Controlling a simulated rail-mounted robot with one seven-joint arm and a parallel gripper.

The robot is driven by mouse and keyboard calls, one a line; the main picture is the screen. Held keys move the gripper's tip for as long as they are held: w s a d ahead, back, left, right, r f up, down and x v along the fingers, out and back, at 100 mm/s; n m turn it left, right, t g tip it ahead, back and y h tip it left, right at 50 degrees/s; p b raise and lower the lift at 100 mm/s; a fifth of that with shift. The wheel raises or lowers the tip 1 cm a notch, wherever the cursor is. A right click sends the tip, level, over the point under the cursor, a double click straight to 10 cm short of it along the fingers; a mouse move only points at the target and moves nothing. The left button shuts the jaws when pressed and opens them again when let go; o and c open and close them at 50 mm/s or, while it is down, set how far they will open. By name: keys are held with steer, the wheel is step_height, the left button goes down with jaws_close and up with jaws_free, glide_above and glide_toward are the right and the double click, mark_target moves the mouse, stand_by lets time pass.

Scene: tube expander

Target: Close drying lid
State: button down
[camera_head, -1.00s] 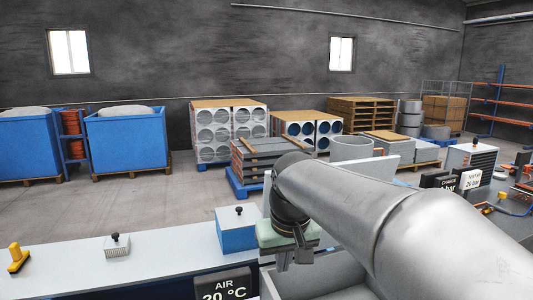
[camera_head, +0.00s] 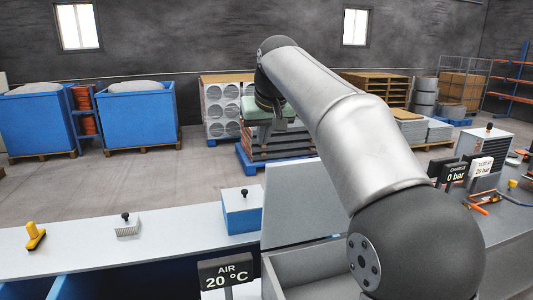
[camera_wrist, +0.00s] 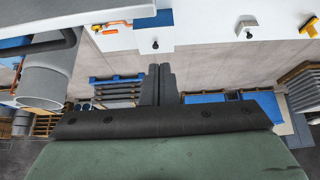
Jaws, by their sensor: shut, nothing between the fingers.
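The drying lid (camera_head: 305,200) is a flat grey panel. It stands upright, raised at the back of an open grey box (camera_head: 318,263) in the head view. My arm covers part of its right side and part of the box. My gripper (camera_head: 267,138) is above the lid's upper edge in the picture, apart from it, with its fingers pointing down. In the wrist view the two dark fingers (camera_wrist: 158,84) are together, with nothing held between them. The green body of my gripper fills the bottom of that view.
A blue box with a black knob (camera_head: 242,210) stands left of the lid. The AIR 20 °C display (camera_head: 228,274) stands in front. Gauges (camera_head: 468,170) and tools are at right.

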mark_target(266, 167)
steer(key=f, duration=0.2)
steer(key=s+f, duration=0.1)
steer(key=shift+s+d+f, duration=0.2)
steer(key=shift+f, duration=0.15)
steer(key=shift+s+f, duration=0.15)
steer(key=shift+f, duration=0.05)
steer(key=shift+s, duration=0.1)
steer(key=shift+d, duration=0.1)
